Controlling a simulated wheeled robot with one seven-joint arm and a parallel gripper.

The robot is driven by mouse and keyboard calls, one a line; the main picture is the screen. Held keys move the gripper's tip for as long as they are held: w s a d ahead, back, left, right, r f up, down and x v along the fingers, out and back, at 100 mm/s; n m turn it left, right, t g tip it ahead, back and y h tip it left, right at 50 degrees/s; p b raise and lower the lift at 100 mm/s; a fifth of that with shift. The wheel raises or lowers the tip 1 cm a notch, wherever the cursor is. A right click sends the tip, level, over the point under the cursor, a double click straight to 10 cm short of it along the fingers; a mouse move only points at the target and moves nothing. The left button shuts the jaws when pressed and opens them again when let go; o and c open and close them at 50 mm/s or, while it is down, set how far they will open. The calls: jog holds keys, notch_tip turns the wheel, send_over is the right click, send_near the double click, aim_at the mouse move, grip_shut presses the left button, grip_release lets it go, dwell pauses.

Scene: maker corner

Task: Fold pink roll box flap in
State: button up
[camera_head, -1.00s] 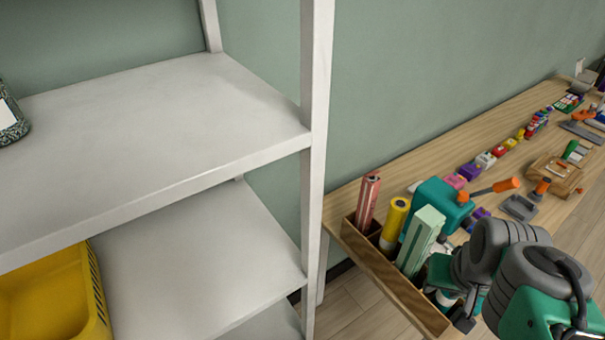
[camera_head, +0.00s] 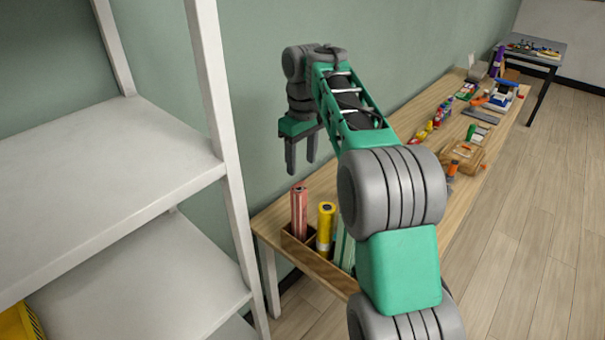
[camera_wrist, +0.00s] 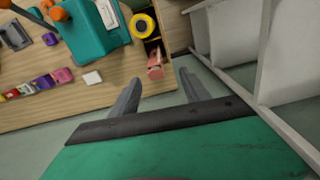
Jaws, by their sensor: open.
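The pink roll box (camera_head: 299,213) stands upright in the left compartment of a wooden holder (camera_head: 326,270) on the bench. In the wrist view the pink box (camera_wrist: 155,66) shows its top end from above, just beyond the fingertips, with what looks like a flap there; its exact angle is hard to tell. My gripper (camera_head: 301,165) is open and empty, above the pink box with its fingers pointing down. In the wrist view my gripper (camera_wrist: 160,84) has the pink box ahead of the gap between its fingers, apart from them.
A yellow roll (camera_head: 326,226) stands right beside the pink box. A pale green box (camera_head: 343,249) is partly hidden by my arm. A white shelf rack (camera_head: 215,110) stands at the left. A teal tool body (camera_wrist: 92,28) lies on the bench (camera_head: 270,222), with small colored pieces farther along.

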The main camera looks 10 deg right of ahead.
aim_at(303, 183)
jog(key=shift+w+d+f, duration=0.2)
jog(key=shift+w+d, duration=0.1)
jog(key=shift+w, duration=0.45)
jog(key=shift+w+d+f+n, duration=0.1)
jog(key=shift+w+f+n, duration=0.05)
jog(key=shift+f+n, duration=0.15)
notch_tip(303, 183, down, 7)
jog(key=b, duration=0.7)
jog(key=shift+f, duration=0.2)
jog(key=shift+r, duration=0.1)
jog(key=shift+c, duration=0.5)
grip_shut()
